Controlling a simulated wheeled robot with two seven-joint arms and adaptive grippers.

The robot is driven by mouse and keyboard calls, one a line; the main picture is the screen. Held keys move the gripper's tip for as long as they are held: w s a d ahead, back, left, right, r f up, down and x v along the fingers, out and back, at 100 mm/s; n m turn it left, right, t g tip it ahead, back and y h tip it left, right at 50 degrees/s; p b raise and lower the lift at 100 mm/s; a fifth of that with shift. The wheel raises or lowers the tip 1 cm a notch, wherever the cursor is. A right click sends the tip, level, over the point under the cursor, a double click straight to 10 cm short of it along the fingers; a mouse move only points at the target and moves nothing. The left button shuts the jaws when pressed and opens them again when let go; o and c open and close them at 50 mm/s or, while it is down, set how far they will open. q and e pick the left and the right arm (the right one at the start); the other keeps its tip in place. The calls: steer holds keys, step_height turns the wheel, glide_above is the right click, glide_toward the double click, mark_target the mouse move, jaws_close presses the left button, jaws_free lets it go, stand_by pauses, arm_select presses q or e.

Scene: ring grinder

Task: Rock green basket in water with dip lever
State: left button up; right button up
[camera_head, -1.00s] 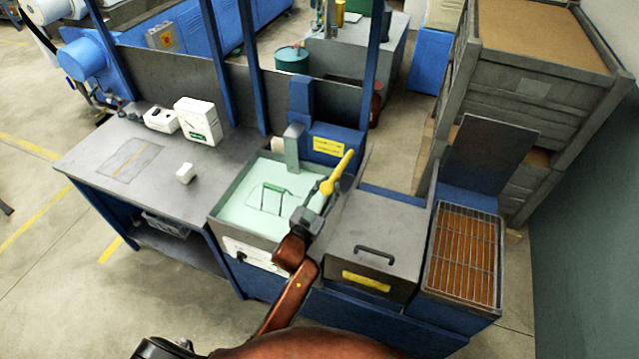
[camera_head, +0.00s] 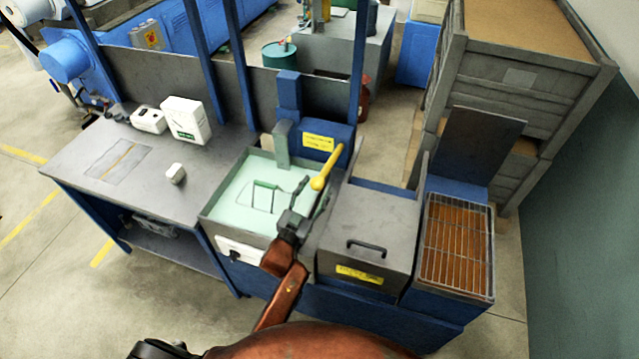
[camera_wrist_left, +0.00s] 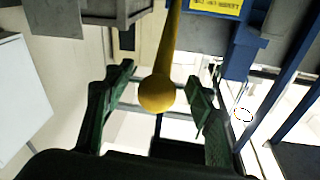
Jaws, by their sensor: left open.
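The yellow dip lever (camera_head: 328,168) slants up at the back right of the water tank (camera_head: 212,219), with its round knob at the lower end. The green-handled basket (camera_head: 262,186) sits in the pale green water; its lower part is hard to make out. My left gripper (camera_head: 306,190) is open beside the lever's knob. In the left wrist view the yellow knob (camera_wrist_left: 157,93) lies between the two spread green fingers of the gripper (camera_wrist_left: 160,88), with gaps on both sides. My right gripper is not in view.
Right of the tank stands a grey lidded box with a black handle (camera_head: 366,246), then a wire rack over a brown tray (camera_head: 456,250).

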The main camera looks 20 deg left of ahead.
arm_select(q)
steer(key=s+a+f, duration=0.1)
steer(key=s, duration=0.8)
steer(key=shift+s, duration=0.15)
steer(key=shift+a+f, duration=0.1)
steer(key=shift+a, duration=0.05)
